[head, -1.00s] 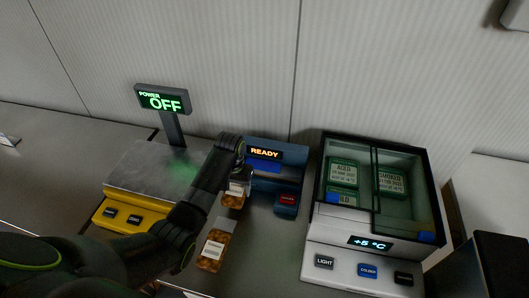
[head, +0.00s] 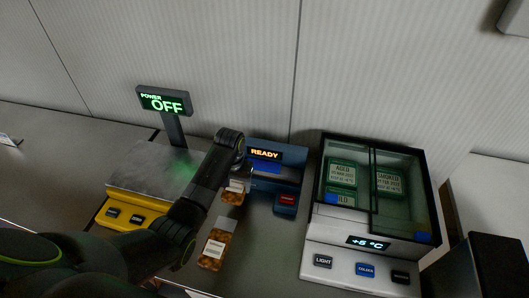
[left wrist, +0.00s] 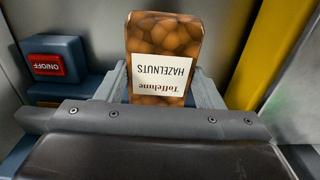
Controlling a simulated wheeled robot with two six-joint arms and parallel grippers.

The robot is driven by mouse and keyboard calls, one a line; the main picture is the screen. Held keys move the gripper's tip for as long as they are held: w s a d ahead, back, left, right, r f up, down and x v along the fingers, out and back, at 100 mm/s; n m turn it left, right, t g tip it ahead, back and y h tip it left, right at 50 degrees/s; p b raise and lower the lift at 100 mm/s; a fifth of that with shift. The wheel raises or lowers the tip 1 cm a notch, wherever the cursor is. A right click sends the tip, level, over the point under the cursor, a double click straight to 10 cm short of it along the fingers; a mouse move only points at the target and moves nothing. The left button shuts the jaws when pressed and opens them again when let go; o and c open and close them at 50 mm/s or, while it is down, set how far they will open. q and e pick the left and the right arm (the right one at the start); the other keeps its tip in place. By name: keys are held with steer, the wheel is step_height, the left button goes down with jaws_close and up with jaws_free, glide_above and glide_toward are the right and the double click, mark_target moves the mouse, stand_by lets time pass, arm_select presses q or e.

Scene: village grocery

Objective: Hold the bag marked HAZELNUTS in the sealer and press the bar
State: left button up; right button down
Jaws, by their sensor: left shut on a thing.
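The HAZELNUTS bag (left wrist: 165,35), clear with brown nuts and a white label, is between the fingers of my left gripper (left wrist: 162,80). The gripper is shut on it. In the head view the held bag (head: 233,197) shows below my left gripper (head: 240,178), just left of the blue sealer (head: 286,209). The sealer's display (head: 264,154) reads READY. Its red ON/OFF button (left wrist: 46,65) shows at the left of the left wrist view. My wrist hides part of the sealer's left side, and I cannot tell whether the bag touches it. My right gripper is not in view.
A second nut bag (head: 214,250) lies on the counter in front; its label is unreadable. A yellow scale (head: 120,218) with a steel plate stands left, its display (head: 164,102) reading POWER OFF. A glass-topped cooler (head: 330,258) stands right of the sealer.

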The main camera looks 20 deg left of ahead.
arm_select(q)
steer(key=shift+s+f, duration=0.1)
steer(key=shift+s, duration=0.55)
steer(key=shift+s+p, duration=0.3)
steer(key=shift+s, duration=0.2)
steer(key=shift+s+d, duration=0.2)
steer(key=shift+s, duration=2.2)
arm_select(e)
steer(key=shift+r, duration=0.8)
